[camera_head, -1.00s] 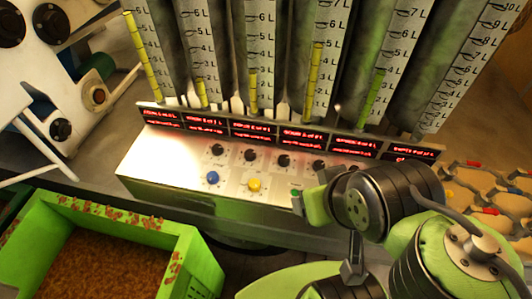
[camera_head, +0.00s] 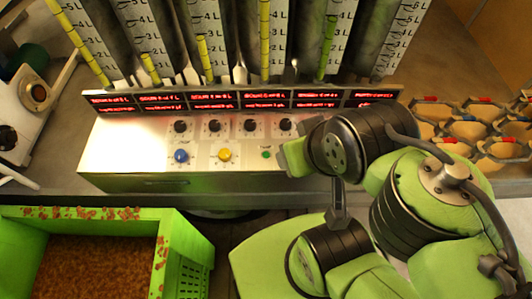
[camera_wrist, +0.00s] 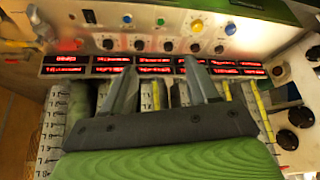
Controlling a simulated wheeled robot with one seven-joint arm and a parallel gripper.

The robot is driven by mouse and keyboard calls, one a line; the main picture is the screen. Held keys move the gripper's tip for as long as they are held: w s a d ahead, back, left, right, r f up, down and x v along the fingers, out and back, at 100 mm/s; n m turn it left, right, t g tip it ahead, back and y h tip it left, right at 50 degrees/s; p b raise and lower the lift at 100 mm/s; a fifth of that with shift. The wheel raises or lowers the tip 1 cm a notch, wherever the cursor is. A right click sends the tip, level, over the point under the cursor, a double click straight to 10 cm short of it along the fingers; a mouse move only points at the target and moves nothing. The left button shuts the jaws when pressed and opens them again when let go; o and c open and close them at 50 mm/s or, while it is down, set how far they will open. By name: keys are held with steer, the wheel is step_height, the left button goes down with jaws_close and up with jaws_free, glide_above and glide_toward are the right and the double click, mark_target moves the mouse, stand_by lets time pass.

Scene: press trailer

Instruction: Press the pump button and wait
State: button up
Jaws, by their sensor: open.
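The silver control panel (camera_head: 130,140) carries a blue button (camera_head: 181,156), a yellow button (camera_head: 225,155) and a small green button (camera_head: 266,154) below a row of black knobs. Their labels are too small to read, so I cannot tell which is the pump button. The wrist view also shows the blue button (camera_wrist: 231,28), yellow button (camera_wrist: 196,26) and green button (camera_wrist: 160,21). My gripper (camera_wrist: 162,82) is open and empty, its fingers over the red displays, apart from these buttons in the picture. In the head view my arm covers the panel's right end.
Red-lit displays (camera_head: 215,101) run along the panel's back, with tall measuring columns (camera_head: 203,45) behind. A green crate (camera_head: 185,255) of brown grains stands front left. A rack of hexagonal cells (camera_head: 470,125) lies at right. A white machine with knobs (camera_head: 22,95) stands at left.

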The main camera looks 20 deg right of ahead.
jaws_close()
stand_by(1.4)
